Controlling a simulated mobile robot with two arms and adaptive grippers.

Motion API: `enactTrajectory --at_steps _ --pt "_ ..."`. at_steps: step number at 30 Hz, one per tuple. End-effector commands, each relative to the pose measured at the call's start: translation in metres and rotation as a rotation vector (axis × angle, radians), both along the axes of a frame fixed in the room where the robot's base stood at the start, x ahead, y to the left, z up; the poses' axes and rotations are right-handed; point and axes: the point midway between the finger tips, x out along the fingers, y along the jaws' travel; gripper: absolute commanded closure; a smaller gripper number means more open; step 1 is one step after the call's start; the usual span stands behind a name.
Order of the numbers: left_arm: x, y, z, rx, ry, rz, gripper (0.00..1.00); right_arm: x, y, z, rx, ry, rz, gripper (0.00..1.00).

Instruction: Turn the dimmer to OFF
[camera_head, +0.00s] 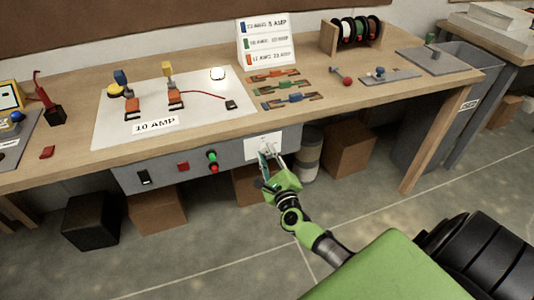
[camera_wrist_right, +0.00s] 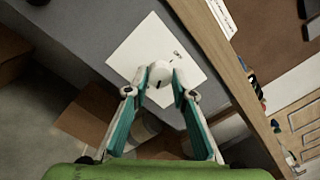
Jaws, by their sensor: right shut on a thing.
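The dimmer is a white plate (camera_head: 252,145) on the front of the grey panel under the bench top. In the right wrist view the plate (camera_wrist_right: 135,48) carries a round white knob (camera_wrist_right: 159,75) with a small dark mark on its face. Small dark lettering on the plate beside the knob is too small to read surely. My right gripper (camera_head: 266,154) is at the plate, and its two fingers are closed on the knob from both sides; it also shows in the wrist view (camera_wrist_right: 160,82). My left gripper is not in view.
The grey panel (camera_head: 226,153) also holds a black switch (camera_head: 144,177), a red button (camera_head: 183,166) and green and red lights (camera_head: 212,161). The wooden bench edge (camera_head: 345,115) runs just above. A lit lamp (camera_head: 217,73) is on the white board. Cardboard boxes (camera_head: 350,148) stand below.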

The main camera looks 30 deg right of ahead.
Motion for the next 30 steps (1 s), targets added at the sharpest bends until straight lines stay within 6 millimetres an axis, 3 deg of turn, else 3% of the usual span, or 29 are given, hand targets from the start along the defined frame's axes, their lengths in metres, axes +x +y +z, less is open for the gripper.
enactTrajectory --at_steps 30 --pt "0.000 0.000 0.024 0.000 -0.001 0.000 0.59 0.000 -0.001 -0.001 -0.940 0.229 0.002 0.98"
